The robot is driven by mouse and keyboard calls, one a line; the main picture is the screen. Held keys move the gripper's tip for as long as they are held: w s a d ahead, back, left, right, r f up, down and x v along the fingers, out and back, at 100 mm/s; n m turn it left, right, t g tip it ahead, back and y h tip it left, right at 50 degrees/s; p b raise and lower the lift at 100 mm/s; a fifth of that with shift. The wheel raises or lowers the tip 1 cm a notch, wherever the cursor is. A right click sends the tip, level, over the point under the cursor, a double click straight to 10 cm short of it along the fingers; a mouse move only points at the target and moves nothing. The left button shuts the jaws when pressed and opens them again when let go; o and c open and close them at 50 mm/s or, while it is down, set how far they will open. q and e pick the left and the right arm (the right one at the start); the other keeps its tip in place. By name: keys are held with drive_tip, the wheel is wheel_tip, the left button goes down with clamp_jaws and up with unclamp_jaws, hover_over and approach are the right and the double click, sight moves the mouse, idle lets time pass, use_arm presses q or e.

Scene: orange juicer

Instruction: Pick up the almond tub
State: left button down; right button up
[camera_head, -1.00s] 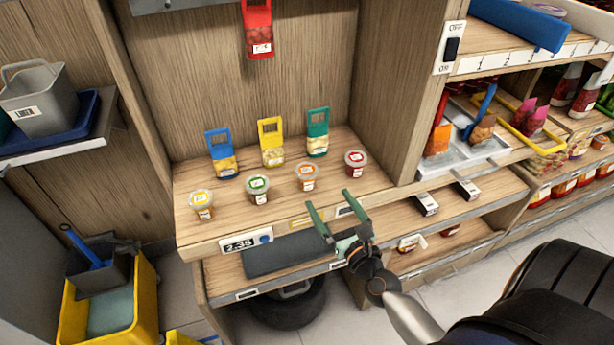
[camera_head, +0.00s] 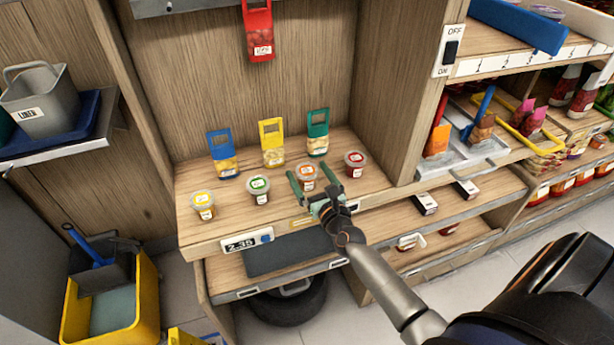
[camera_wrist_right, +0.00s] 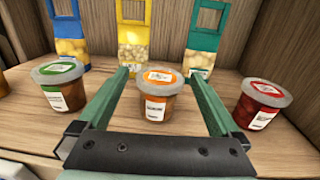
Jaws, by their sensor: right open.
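Several small clear tubs stand in a row on the wooden shelf; I cannot read their labels well enough to say which holds almonds. The orange-lidded tub (camera_head: 307,173) is upright, and in the right wrist view it (camera_wrist_right: 157,97) sits centred between my fingers. My right gripper (camera_head: 307,174) is open, with its green fingers pointing at this tub, one on each side in the picture. I cannot tell whether they touch it. The green-lidded tub (camera_head: 259,189) and yellow-lidded tub (camera_head: 203,205) are to the left, the red-lidded tub (camera_head: 355,164) to the right. My left gripper is not in view.
Blue (camera_head: 223,155), yellow (camera_head: 272,143) and green (camera_head: 318,133) tagged packs stand behind the tubs. A red pack (camera_head: 258,30) hangs above. The shelf's front edge carries a price display (camera_head: 247,241). A side panel (camera_head: 405,90) bounds the shelf at right.

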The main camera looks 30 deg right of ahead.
drive_tip(key=c, duration=1.3)
